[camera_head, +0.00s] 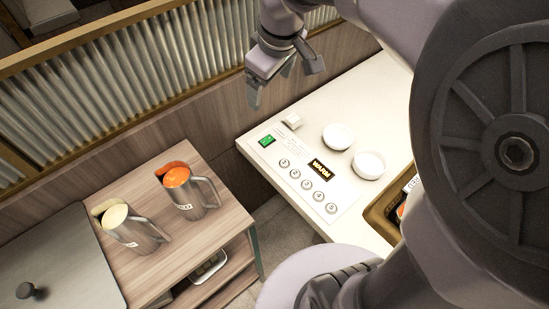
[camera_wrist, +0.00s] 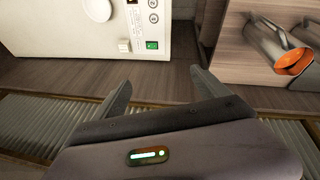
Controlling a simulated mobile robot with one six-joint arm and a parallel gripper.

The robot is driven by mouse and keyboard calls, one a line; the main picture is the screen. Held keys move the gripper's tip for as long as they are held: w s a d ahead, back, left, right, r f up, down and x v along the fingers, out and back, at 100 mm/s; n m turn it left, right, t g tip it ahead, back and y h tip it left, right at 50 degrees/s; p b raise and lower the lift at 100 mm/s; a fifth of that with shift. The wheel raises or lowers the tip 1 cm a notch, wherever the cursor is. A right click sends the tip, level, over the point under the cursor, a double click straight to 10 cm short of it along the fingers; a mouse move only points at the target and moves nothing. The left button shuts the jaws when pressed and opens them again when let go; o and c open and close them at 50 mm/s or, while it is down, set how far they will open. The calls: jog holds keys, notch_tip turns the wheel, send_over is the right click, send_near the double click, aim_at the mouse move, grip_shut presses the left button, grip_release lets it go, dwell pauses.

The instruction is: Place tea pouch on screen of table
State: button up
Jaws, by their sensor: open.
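The screen (camera_head: 321,169) is a small dark display with glowing letters, set in the white table (camera_head: 262,190) among round numbered buttons. I cannot identify a tea pouch for certain. A small pale block (camera_head: 293,121) sits near the green switch at the table's far-left end; it also shows in the wrist view (camera_wrist: 124,45). Part of a white printed item (camera_head: 411,184) shows in a brown tray, mostly hidden by my arm. My gripper (camera_head: 284,80) is open and empty, above and beyond the far-left table edge. Its fingers also show in the wrist view (camera_wrist: 160,79).
Two white round dishes (camera_head: 337,137) (camera_head: 369,165) stand right of the screen. The brown tray (camera_head: 379,218) is at the table's right. Two metal pitchers (camera_head: 192,193) (camera_head: 134,232) stand on a wooden side counter (camera_head: 172,257). A corrugated partition (camera_head: 110,85) runs behind.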

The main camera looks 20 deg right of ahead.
jog(key=s+a+m+t+y, duration=0.1)
jog(key=s+a+m, duration=0.2)
jog(key=s, duration=0.6)
jog(key=s+a+f+m+y, duration=0.1)
jog(key=s+a+m, duration=0.2)
jog(key=s+m, duration=0.4)
jog(key=s, duration=0.3)
jog(key=shift+a+f+m+t, duration=0.2)
jog(key=shift+f+m+t, duration=0.1)
jog(key=shift+m+t, duration=0.1)
jog(key=shift+s, duration=0.1)
